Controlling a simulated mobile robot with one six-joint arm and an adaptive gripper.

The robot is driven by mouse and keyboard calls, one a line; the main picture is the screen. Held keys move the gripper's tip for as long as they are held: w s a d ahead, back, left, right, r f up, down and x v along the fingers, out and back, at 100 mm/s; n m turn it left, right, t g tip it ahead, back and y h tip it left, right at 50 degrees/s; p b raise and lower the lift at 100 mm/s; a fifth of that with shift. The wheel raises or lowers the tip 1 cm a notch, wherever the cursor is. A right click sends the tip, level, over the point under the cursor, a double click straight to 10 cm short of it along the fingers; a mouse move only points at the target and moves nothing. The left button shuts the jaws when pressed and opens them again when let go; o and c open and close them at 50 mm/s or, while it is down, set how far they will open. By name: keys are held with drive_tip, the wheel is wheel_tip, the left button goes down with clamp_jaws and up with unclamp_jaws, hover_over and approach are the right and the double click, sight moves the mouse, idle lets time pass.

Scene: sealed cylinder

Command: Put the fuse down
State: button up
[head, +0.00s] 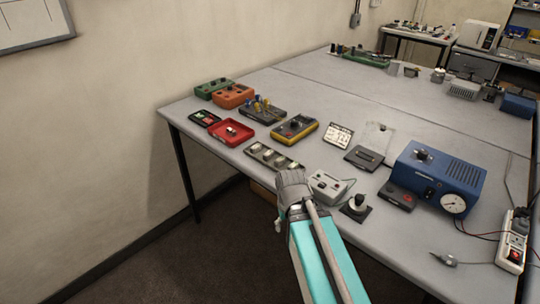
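No fuse can be made out for certain in the head view. My gripper (293,187) is at the end of my teal arm, near the front edge of the grey table (330,120). I see only its grey back part; the fingers and anything between them are hidden. A red tray (221,137) stands to its upper left, with a small dark and white piece inside that is too small to identify. A dark tray with several compartments (258,153) lies just beyond my gripper, with pale round pieces in it.
A blue box with a gauge (450,170) stands at the right. A grey box (327,187), a knob on a dark base (356,207) and a yellow-edged device (294,130) are close by. A power strip (514,240) lies far right.

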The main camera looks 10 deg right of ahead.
wheel_tip(320, 180, up, 14)
drive_tip(key=w+p, duration=0.2)
drive_tip(key=p, duration=1.2)
wheel_tip(320, 180, up, 6)
drive_tip(key=r+m+p, duration=0.1)
drive_tip(key=m+p, duration=0.5)
drive_tip(key=m, duration=0.4)
hover_over(269, 152)
drive_tip(key=shift+w+f, duration=0.25)
drive_tip(key=shift+w, duration=0.05)
drive_tip(key=shift+f, duration=0.1)
wheel_tip(269, 152, down, 8)
drive_tip(key=b, duration=0.8)
drive_tip(key=shift+f, duration=0.25)
drive_tip(key=shift+s+f+b, duration=0.1)
drive_tip(key=shift+b, duration=0.2)
drive_tip(key=shift+s+d+f+b, duration=0.1)
drive_tip(key=shift+f+b, duration=2.4)
